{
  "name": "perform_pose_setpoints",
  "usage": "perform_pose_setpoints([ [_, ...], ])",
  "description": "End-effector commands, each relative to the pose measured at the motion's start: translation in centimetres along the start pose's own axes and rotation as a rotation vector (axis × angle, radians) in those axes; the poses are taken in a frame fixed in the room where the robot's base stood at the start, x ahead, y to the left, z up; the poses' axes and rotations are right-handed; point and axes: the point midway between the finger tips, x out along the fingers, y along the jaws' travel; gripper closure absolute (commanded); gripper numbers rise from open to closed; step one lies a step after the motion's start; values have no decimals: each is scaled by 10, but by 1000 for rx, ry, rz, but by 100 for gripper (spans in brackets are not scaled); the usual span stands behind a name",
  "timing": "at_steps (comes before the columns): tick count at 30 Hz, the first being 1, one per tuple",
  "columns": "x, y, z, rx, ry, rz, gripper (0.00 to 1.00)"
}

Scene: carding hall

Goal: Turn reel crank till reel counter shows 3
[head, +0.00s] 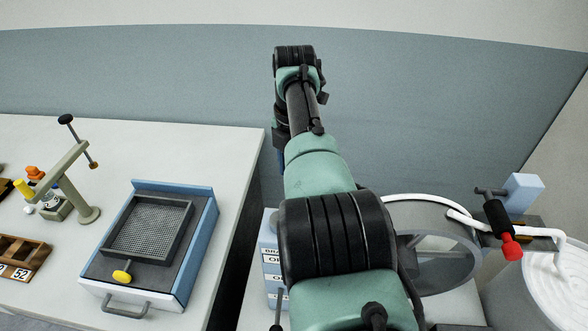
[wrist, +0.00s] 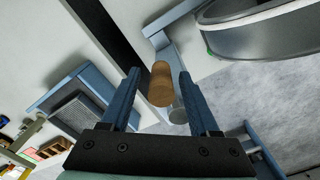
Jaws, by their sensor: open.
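In the wrist view a brown wooden cylinder handle (wrist: 161,83), which looks like the crank's grip, lies between the two blue fingers of my gripper (wrist: 160,82). The fingers are open, with a gap showing on both sides of the handle. A grey metal cylinder (wrist: 178,112) and a blue-grey bar show by the handle; how they join it is unclear. In the head view my arm hides the crank and most of my gripper. I cannot make out the reel counter's reading in either view.
A white bench (head: 225,150) at left bears a blue-sided sieve box (head: 205,235) and a clamp stand (head: 88,213). A dark gap separates it from the right-hand table. At right are a round drum (head: 462,285), a red-tipped black handle (head: 497,218) and a white coiled can (head: 560,285).

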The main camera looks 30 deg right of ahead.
Motion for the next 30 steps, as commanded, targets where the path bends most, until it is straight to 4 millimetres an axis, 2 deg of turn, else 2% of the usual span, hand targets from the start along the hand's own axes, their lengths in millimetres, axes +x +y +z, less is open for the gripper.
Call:
perform_pose_setpoints([
  [4,-6,0,1,0,-1,1,38],
  [8,-25,0,1,0,-4,3,38],
  [16,-88,0,0,0,-2,1,38],
  [21,-117,0,0,0,0,0,38],
  [25,-127,0,0,0,0,0,38],
  [30,-130,0,0,0,0,0,38],
])
